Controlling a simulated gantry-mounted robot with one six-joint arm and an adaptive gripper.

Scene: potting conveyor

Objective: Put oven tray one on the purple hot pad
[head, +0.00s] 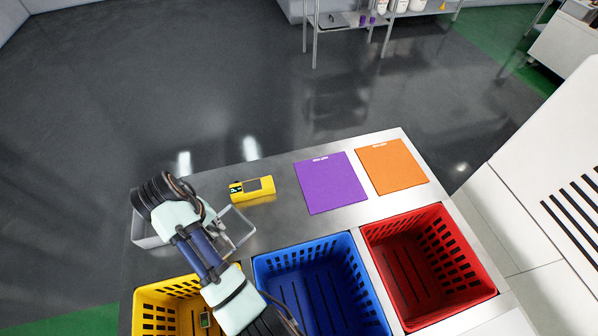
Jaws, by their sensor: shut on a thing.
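A grey metal oven tray (150,241) is at the left end of the steel bench, partly covered by my arm. Its pale rim shows to the right of my wrist. No number on it can be read. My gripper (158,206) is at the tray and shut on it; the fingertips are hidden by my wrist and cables. Whether the tray touches the bench cannot be told. The purple hot pad (330,183) lies flat and empty on the bench, to the right of the tray.
A yellow device (251,189) lies between tray and purple pad. An orange pad (392,167) lies right of the purple one. Yellow (150,294), blue (262,266) and red (372,236) crates line the near side. A white machine (550,170) stands at right.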

